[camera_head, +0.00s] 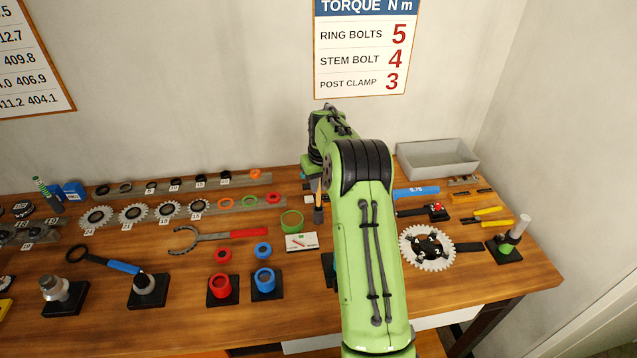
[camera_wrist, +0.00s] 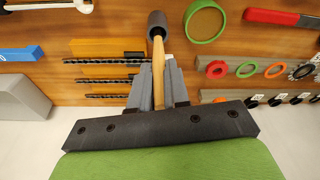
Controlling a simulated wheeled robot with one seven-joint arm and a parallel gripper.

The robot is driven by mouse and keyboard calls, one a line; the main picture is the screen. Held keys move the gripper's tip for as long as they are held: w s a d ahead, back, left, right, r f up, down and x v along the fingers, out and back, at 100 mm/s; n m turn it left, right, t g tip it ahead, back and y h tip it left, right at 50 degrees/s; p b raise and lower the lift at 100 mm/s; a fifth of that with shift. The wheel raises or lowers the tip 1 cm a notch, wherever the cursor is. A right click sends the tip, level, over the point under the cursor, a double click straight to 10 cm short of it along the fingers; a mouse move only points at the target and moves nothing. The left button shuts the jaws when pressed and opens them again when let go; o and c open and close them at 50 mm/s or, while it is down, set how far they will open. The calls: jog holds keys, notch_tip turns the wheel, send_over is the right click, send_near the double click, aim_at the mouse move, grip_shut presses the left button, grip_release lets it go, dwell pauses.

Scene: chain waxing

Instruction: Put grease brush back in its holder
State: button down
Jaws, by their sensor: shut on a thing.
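The brush has a pale wooden handle and a dark cylindrical head (camera_head: 318,215). It hangs upright with the head down, above the middle of the bench, left of my arm. In the wrist view the brush (camera_wrist: 158,62) sticks out from between the fingers of my gripper (camera_wrist: 159,88), which is shut on its handle. In the head view my gripper is mostly hidden at the far end of my arm. I cannot tell which thing is the brush's holder; a black block (camera_head: 327,266) is partly hidden by my arm.
A green ring-shaped dish (camera_head: 291,220) and a white card (camera_head: 301,242) lie left of the brush. Red (camera_head: 222,288) and blue (camera_head: 265,282) cups stand nearer. A grey bin (camera_head: 438,160), a chainring (camera_head: 427,248) and a black-based stand (camera_head: 507,246) are to the right.

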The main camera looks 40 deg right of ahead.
jog(key=shift+f+b, duration=0.8)
jog(key=shift+f, duration=0.35)
jog(key=c, duration=1)
grip_release()
jog(key=shift+r, duration=0.1)
jog(key=s+r, duration=0.1)
jog(key=r, duration=0.4)
jog(key=s+r+p, duration=0.1)
jog(key=r, duration=0.4)
jog(key=s+r, duration=0.1)
jog(key=r, duration=0.4)
jog(key=shift+a+r+p, duration=0.2)
jog(key=shift+a+p, duration=0.15)
jog(key=shift+p, duration=0.05)
